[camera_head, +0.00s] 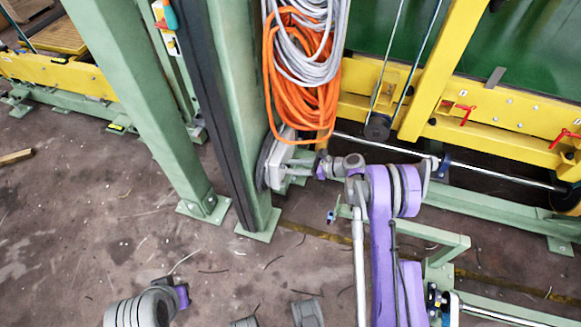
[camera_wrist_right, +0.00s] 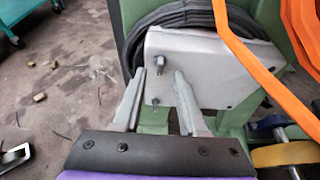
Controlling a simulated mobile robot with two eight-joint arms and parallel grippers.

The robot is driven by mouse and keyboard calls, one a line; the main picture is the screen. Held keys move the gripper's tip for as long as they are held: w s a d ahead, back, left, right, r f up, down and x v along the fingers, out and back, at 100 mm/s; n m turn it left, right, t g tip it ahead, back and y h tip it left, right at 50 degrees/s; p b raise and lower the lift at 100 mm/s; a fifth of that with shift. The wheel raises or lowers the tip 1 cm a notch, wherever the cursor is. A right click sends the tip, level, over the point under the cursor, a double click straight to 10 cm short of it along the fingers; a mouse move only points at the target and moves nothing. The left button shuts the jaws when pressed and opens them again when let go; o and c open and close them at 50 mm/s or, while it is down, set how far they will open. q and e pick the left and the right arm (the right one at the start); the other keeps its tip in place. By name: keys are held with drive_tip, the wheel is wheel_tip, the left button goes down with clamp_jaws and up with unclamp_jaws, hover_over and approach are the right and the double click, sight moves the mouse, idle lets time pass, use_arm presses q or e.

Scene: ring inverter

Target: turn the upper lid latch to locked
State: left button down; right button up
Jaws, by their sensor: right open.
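A light grey lid or cover (camera_wrist_right: 205,70) is fixed to a green post in the right wrist view. In the head view my right gripper (camera_head: 288,171) is at the grey cover (camera_head: 273,165), which hides the latch.
Orange hose (camera_head: 300,80) and grey cable (camera_head: 305,40) hang on the green post (camera_head: 235,80) just above the cover. A yellow machine frame (camera_head: 480,105) stands to the right. Concrete floor (camera_head: 90,220) at the left is mostly open, with small debris.

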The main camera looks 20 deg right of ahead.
drive_tip(key=shift+x, duration=0.8)
clamp_jaws()
